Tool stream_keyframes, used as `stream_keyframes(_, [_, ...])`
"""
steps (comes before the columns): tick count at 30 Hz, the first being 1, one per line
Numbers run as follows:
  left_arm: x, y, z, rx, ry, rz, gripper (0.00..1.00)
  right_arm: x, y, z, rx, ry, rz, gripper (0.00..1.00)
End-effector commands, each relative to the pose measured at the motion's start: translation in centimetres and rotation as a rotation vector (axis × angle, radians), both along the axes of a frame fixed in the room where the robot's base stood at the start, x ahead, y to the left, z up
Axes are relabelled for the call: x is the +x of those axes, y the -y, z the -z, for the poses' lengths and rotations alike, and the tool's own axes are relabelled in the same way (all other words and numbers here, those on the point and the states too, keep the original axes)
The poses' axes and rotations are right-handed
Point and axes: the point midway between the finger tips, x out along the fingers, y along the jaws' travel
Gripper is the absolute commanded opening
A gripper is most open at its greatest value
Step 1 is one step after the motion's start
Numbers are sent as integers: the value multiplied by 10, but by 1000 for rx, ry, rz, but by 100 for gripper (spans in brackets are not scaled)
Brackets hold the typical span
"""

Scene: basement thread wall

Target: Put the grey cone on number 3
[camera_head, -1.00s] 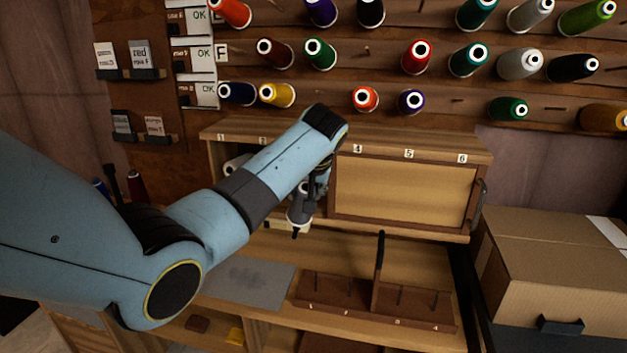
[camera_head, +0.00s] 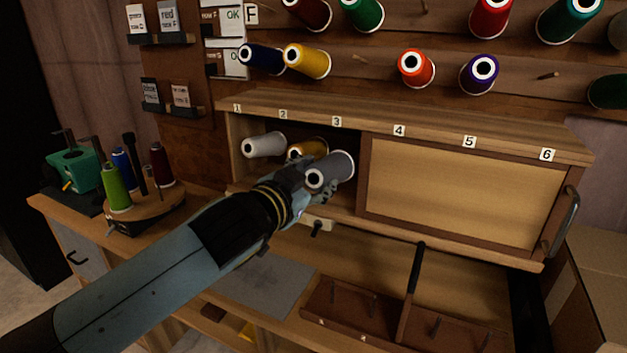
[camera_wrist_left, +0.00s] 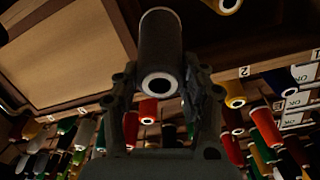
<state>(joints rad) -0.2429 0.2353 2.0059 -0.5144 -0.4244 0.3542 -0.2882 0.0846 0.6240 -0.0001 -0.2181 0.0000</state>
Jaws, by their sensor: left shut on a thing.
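The grey cone (camera_head: 338,167) is in my left gripper (camera_head: 318,184), tilted with its holed end facing out, at the cabinet opening below the number 3 label (camera_head: 337,121). In the left wrist view the fingers (camera_wrist_left: 160,88) stand on either side of the dark-looking grey cone (camera_wrist_left: 160,45). The gripper is shut on it. A peg behind the cone is hidden, so I cannot tell whether the cone touches one. My right gripper is not in view.
A pale cone (camera_head: 264,145) lies below number 1 and a gold cone (camera_head: 309,147) below number 2, close left of the held cone. A sliding door (camera_head: 455,195) covers numbers 4 to 6. A round spool stand (camera_head: 150,208) is at the left.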

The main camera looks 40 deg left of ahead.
Motion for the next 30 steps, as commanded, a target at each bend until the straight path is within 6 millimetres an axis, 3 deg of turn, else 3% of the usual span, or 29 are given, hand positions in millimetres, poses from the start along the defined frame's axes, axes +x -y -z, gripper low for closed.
stream_keyframes(3, [10, -2, 1, 1, 1, -1, 0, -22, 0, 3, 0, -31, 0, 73])
stream_keyframes(6, [20, -5, 4, 0, 1, -2, 0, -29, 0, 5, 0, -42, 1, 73])
stream_keyframes(18, [62, -15, 14, 0, 0, -2, 0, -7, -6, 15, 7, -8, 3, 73])
stream_keyframes(30, [104, -25, 23, 0, -1, -1, 0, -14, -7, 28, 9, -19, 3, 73])
